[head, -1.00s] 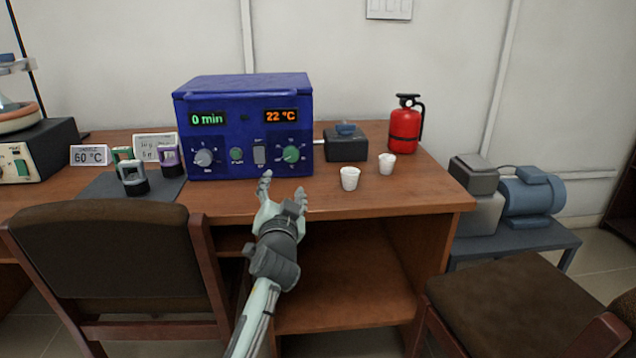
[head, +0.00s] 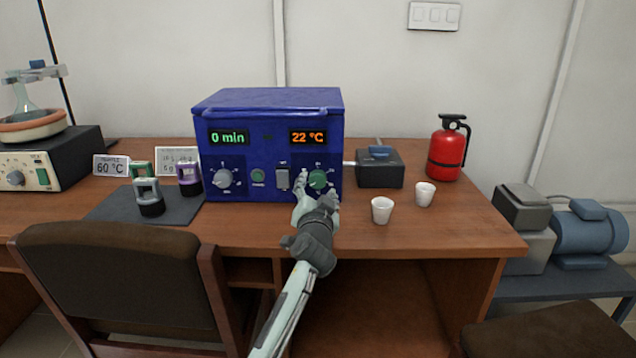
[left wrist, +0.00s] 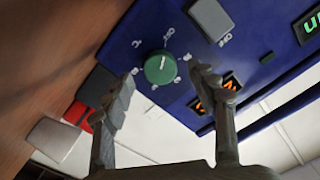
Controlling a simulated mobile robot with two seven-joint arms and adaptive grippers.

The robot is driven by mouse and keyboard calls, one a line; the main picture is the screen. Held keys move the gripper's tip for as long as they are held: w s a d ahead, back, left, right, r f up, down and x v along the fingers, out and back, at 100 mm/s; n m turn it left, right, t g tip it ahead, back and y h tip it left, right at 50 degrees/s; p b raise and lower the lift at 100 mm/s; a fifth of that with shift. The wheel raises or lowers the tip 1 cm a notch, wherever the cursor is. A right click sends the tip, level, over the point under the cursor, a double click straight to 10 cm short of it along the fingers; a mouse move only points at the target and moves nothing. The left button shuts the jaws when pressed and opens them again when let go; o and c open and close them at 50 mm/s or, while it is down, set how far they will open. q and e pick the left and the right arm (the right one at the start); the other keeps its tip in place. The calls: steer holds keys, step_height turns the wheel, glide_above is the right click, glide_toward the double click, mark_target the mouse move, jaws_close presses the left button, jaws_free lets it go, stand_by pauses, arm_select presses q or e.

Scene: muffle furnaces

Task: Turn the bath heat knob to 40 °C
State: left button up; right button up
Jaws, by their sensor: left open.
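The blue bath unit (head: 268,115) stands on the wooden desk. Its left display (head: 229,137) reads 0 min and its right display (head: 308,137) reads 22 °C. The green heat knob (head: 318,179) is below the right display, partly behind my left gripper (head: 318,192). In the left wrist view the green knob (left wrist: 160,68) lies between and beyond the two fingertips of my left gripper (left wrist: 160,80). The fingers are open, one on each side of the knob, and I see no clear contact. My right gripper is not in view.
A grey knob (head: 222,178), a green button (head: 258,176) and a grey switch (head: 282,178) share the panel. Two white cups (head: 382,210), a dark box (head: 379,170) and a red extinguisher (head: 445,150) stand to the right. A sign (head: 111,166) reads 60 °C. A chair (head: 115,280) stands in front.

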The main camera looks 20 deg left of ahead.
mark_target(318, 179)
arm_select(q)
steer(key=shift+x, duration=1.3)
steer(key=c, duration=1.2)
